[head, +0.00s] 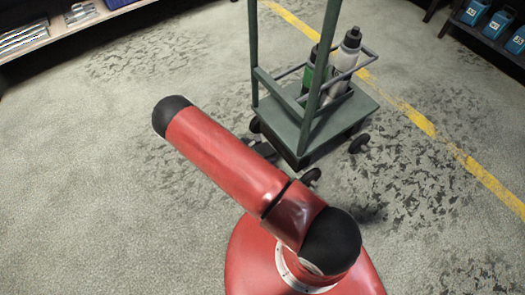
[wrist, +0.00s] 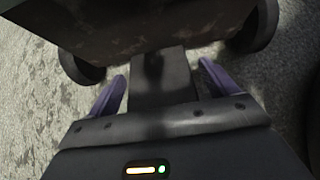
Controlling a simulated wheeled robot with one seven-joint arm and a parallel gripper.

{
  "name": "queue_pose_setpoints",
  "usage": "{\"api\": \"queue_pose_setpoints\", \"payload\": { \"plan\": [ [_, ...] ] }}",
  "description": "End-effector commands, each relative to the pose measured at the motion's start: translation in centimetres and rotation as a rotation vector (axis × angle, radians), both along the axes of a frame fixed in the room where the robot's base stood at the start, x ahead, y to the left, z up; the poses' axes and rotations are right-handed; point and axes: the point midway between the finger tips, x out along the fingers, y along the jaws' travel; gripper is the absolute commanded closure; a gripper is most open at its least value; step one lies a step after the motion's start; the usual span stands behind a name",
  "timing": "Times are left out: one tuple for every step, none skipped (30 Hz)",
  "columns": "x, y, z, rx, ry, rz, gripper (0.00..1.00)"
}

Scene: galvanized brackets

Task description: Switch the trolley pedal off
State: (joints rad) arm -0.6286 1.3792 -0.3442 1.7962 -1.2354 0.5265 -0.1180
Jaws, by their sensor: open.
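The green trolley (head: 345,110) stands ahead of my base in the head view, with its dark wheels on the floor. A dark flat pedal (wrist: 165,88) sticks out from under the trolley's edge in the wrist view. In the head view a dark piece (head: 264,150) that looks like the pedal shows at the trolley's near left side, partly behind my red arm. My gripper (wrist: 163,70) is open, its purple fingers on either side of the pedal with gaps. I cannot tell whether it touches the pedal. The gripper is hidden in the head view.
A white bottle (head: 343,62) and a green bottle (head: 311,72) stand on the trolley. A yellow floor line (head: 415,118) runs behind it. Shelves (head: 60,28) stand at the upper left, and blue bins (head: 475,12) at the upper right. The left floor is clear.

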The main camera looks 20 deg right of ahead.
Motion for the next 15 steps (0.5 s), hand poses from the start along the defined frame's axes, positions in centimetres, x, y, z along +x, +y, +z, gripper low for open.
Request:
{"api": "queue_pose_setpoints", "payload": {
  "plan": [
    [0.0, 0.0, 0.0, 0.000, 0.000, 0.000, 0.15],
    [0.0, 0.0, 0.0, 0.000, 0.000, 0.000, 0.15],
    [0.0, 0.1, 0.1, 0.000, 0.000, 0.000, 0.15],
    [0.0, 0.2, 0.2, 0.000, -0.001, 0.001, 0.15],
    [-0.1, 0.4, 0.3, 0.000, -0.001, 0.001, 0.15],
    [-0.1, 0.7, 0.6, 0.000, -0.001, 0.002, 0.15],
    [-0.2, 1.0, 0.9, 0.001, -0.002, 0.002, 0.15],
    [-0.3, 1.3, 1.2, 0.000, -0.001, 0.002, 0.15],
    [-0.5, 1.8, 1.6, 0.002, -0.002, 0.002, 0.15],
    [-0.6, 2.2, 2.0, 0.003, -0.001, 0.002, 0.15],
    [-0.7, 2.6, 2.3, 0.003, -0.001, 0.002, 0.15],
    [-0.9, 3.1, 2.8, 0.002, -0.002, 0.002, 0.15],
    [-1.0, 3.5, 3.2, 0.002, -0.002, 0.002, 0.15],
    [-1.2, 3.8, 3.5, 0.001, -0.001, 0.002, 0.15],
    [-1.3, 4.3, 3.8, 0.003, -0.001, 0.002, 0.15]
  ]
}}
